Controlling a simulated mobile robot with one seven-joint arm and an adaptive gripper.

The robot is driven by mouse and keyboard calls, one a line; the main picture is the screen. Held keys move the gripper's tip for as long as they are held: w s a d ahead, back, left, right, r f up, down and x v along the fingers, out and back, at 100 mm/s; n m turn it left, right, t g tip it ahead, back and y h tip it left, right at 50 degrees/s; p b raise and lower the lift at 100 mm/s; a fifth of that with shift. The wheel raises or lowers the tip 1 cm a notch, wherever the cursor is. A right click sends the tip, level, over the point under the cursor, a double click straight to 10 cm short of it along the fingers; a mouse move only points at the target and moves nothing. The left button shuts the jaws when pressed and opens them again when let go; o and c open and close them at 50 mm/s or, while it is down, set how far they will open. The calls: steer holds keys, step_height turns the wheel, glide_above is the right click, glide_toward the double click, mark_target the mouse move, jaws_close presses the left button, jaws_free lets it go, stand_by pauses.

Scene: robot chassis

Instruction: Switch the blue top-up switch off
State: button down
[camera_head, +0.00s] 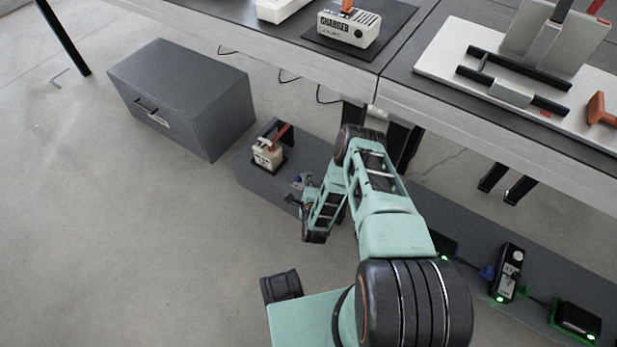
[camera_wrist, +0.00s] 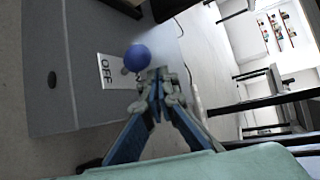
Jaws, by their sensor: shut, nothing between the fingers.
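The blue top-up switch has a round blue knob (camera_wrist: 137,57) on a short lever, seen in the wrist view beside a white plate (camera_wrist: 106,72) marked OFF. Any ON marking is hidden or out of view. My gripper (camera_wrist: 158,84) is shut and empty, its fingertips close to the knob's lower right side. I cannot tell whether they touch it. In the head view the blue knob (camera_head: 298,180) shows small on the low grey platform, close to my gripper (camera_head: 292,200) at the end of my arm.
A cream device with a red lever (camera_head: 269,155) stands on the same platform (camera_head: 262,188), further left. A workbench (camera_head: 330,70) with a charger (camera_head: 348,28) runs above. Several small devices with green lights, including a black switch box (camera_head: 509,272), sit at right.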

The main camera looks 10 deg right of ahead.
steer(key=shift+s+a+r+p, duration=0.35)
steer(key=shift+s+a+p, duration=0.1)
steer(key=shift+s+a, duration=0.1)
steer(key=shift+s+f, duration=0.1)
steer(key=shift+f, duration=0.05)
stand_by(0.3)
